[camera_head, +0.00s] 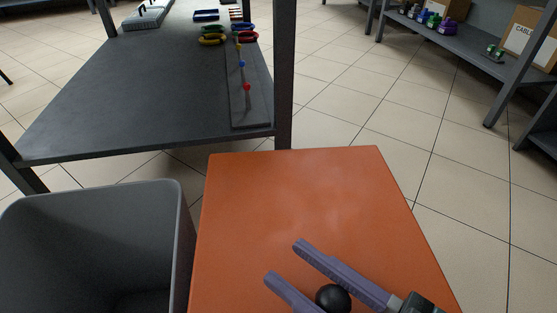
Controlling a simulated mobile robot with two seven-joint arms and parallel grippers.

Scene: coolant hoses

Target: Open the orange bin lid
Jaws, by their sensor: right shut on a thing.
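The orange bin lid (290,195) is a flat orange panel in the lower middle, seen from above. A round black knob (333,298) stands on it near the bottom edge of the view. My right gripper (286,261), with two purple fingers, comes in from the lower right. It is shut on the black knob, which sits between the fingers, and the fingertips reach past it over the lid. The lid's near edge and the bin body below it are out of sight. My left gripper is not in view.
A grey open bin (182,235) stands just left of the lid. Behind is a dark table (140,90) with a rack of coloured hose parts (243,85); its post rises by the lid's far edge. Shelves (465,50) with boxes stand far right. Tiled floor right is clear.

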